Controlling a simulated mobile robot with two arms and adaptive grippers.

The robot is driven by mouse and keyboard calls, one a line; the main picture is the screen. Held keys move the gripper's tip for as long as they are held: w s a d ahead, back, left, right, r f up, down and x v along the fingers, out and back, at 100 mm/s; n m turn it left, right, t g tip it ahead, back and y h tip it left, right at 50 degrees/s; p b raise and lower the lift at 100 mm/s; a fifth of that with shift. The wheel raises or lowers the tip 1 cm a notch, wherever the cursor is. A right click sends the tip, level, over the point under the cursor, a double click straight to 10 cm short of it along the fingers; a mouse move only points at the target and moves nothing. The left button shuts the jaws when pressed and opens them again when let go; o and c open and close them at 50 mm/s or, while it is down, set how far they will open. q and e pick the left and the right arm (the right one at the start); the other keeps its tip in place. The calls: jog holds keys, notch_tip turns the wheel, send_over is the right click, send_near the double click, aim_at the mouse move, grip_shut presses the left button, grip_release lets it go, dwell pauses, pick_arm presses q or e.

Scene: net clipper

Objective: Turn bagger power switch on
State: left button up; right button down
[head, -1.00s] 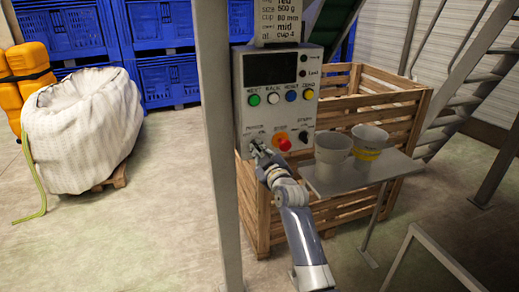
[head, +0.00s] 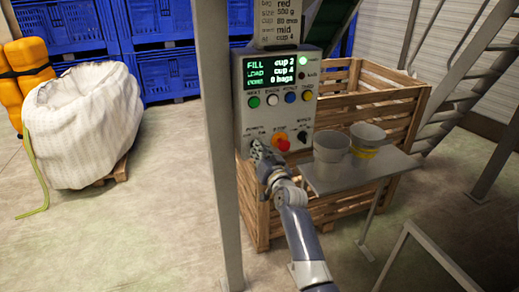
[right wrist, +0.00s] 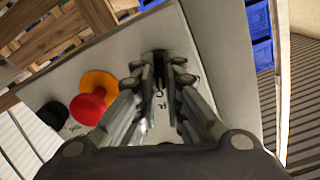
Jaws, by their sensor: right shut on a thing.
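The bagger control panel (head: 285,112) is mounted beside a grey post. Its screen (head: 270,70) is lit with green text reading FILL cup 2, LOAD cup 4 and 0 bags. A light (head: 304,61) at its upper right glows. The power switch (right wrist: 160,70) is a dark knob at the panel's lower left, largely hidden by my fingers in the head view. My right gripper (head: 257,148) is at this switch; in the right wrist view its fingers (right wrist: 160,88) stand on either side of the dark knob, shut on it. My left gripper is not in view.
A red stop button (head: 283,144) on an orange base and a black knob (head: 303,136) sit right of the switch. Two cups (head: 331,150) stand on a small shelf (head: 388,168). A wooden crate (head: 410,110) is behind. The grey post (head: 218,150) is close on the left.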

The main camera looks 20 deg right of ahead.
jog(key=m+p, duration=0.1)
jog(key=m, duration=0.3)
jog(key=shift+m, duration=0.3)
dwell(0.5)
jog(key=c, duration=1.7)
grip_release()
jog(key=s, duration=1.2)
jog(key=shift+d, duration=0.25)
